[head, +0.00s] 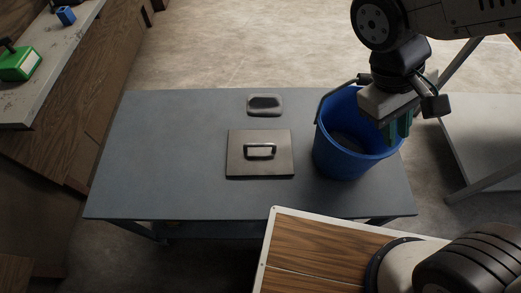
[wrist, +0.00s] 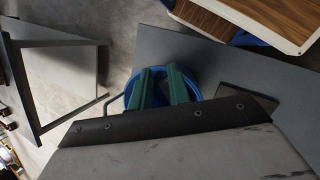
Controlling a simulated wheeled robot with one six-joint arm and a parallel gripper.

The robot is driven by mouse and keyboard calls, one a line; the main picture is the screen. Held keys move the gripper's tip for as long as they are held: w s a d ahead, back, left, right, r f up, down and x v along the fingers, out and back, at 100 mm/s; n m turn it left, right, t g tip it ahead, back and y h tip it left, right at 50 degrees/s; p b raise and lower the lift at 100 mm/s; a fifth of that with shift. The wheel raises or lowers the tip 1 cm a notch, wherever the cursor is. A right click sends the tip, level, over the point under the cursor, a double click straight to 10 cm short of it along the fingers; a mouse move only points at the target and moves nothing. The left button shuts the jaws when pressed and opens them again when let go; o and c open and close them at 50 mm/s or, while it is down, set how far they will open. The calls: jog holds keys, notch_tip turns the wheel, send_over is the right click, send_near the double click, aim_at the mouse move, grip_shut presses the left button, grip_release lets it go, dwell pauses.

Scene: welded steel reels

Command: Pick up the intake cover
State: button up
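The intake cover appears to be the flat brown-grey square plate (head: 240,168) with a raised handle (head: 261,145) on top. It lies flat on the grey table, near its middle in the head view. A dark edge of a plate (wrist: 246,98), seemingly the same cover, shows in the wrist view, mostly hidden by the gripper body. My gripper (head: 398,132) is up to the right of the cover, over the blue bucket. Its two green fingers (wrist: 162,90) stand apart with a gap between them and hold nothing visible.
A blue bucket (head: 340,153) with a raised handle stands on the table (head: 160,150), right of the cover. A small dark-grey rounded object (head: 264,104) lies behind the cover. The table's left half is clear. A bench (head: 50,70) with a green item (head: 20,65) stands left.

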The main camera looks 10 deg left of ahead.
jog(key=w+a+f+n+t+h, duration=0.35)
jog(key=a+f+n+t, duration=0.35)
jog(key=a+f, duration=0.5)
jog(key=n+t+y, duration=0.4)
jog(key=t+y, duration=0.2)
send_near(258, 146)
jog(key=x, duration=0.3)
jog(key=shift+d+h, duration=0.25)
jog(key=shift+d, duration=0.05)
jog(key=shift+w+a+f, duration=0.1)
jog(key=shift+w, duration=0.05)
jog(key=shift+w+f, duration=0.2)
jog(key=shift+w, duration=0.15)
jog(key=x, duration=0.6)
jog(key=shift+w+f, duration=0.25)
jog(key=shift+w, duration=0.1)
jog(key=shift+a, duration=0.1)
grip_shut()
